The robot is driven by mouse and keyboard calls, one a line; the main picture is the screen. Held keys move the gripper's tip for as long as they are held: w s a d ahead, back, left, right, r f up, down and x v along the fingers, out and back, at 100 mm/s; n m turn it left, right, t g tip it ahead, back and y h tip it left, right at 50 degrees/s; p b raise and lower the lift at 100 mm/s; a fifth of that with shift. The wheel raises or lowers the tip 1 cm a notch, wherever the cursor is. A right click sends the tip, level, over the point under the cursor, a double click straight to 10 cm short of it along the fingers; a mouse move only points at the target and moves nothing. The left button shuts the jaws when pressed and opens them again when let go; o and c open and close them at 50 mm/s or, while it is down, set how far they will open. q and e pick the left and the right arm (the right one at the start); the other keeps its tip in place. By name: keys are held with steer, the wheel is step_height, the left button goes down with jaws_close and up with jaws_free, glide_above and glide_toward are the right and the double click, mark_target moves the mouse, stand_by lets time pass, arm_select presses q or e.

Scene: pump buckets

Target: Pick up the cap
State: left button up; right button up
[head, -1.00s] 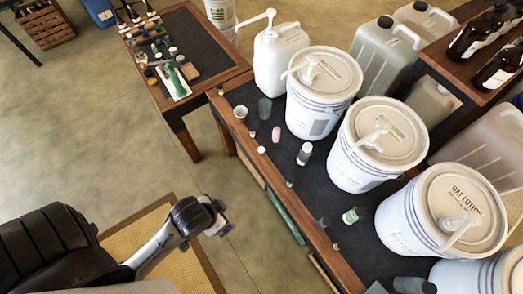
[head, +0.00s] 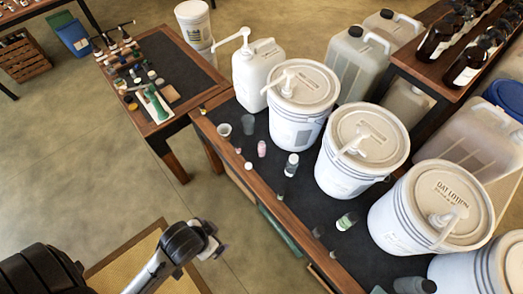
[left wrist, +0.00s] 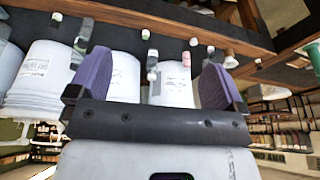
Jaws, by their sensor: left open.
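Several tiny cap-like pieces stand along the near edge of the dark table; one whitish one (head: 248,166) is near the left, and another small one (head: 332,254) is further down. I cannot tell for certain which is the cap. My left gripper (head: 210,246) is in front of the table, over the floor, apart from the table items. In the left wrist view, its two purple fingers (left wrist: 153,76) are spread with nothing held between them. Small whitish pieces, one of them at the right (left wrist: 258,61), show beyond the fingers. My right gripper is not in view.
White buckets with pumps, one nearest the jug (head: 298,125), fill the table's far side. A white pump jug (head: 256,75) stands at its left end. Small bottles, one pink-labelled (head: 262,148), stand in front. A side table (head: 188,60) holds several tools. Floor is open at left.

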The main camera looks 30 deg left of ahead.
arm_select(q)
steer(key=c, duration=0.5)
steer(key=shift+d, duration=0.15)
